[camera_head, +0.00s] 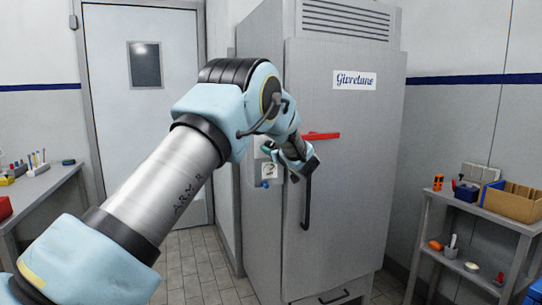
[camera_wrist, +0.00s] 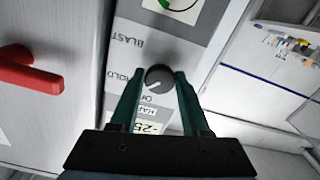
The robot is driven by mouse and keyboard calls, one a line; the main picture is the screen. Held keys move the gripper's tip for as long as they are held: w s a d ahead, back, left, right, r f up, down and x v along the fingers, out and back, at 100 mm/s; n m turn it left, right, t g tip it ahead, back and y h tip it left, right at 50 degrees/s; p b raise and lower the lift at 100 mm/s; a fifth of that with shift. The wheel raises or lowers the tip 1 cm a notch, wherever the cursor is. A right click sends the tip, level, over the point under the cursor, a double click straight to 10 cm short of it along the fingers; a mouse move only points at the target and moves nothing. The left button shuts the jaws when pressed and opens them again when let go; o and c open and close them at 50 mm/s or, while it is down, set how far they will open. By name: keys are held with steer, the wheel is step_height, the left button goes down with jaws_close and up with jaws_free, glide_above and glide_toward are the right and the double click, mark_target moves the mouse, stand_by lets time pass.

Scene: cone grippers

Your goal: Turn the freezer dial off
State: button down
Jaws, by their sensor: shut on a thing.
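The freezer (camera_head: 345,180) is a tall grey cabinet in the middle of the head view, with a "Givretune" label on its door. In the wrist view the dial (camera_wrist: 159,77) is a dark round knob with a white pointer mark on a light panel (camera_wrist: 130,62). "BLAST" and "HOLD" are printed beside it, and another label is partly covered. My gripper (camera_wrist: 159,82) has its two green fingers on either side of the dial, shut on it. In the head view my arm hides the dial, and the gripper shows only partly at the freezer's left front edge.
A red handle (camera_head: 322,136) juts from the freezer door, and it also shows in the wrist view (camera_wrist: 30,72). A dark vertical door handle (camera_head: 307,203) hangs below. A shelf (camera_head: 470,205) with boxes stands right; a workbench (camera_head: 35,188) stands left.

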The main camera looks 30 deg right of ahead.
steer(key=shift+n+b, duration=4.7)
steer(key=shift+b, duration=0.45)
steer(key=shift+c, duration=1.9)
jaws_free()
steer(key=s+a+b, duration=0.1)
steer(key=s+b, duration=0.1)
steer(key=s, duration=0.8)
steer(key=shift+s+b, duration=0.35)
steer(key=shift+s, duration=0.05)
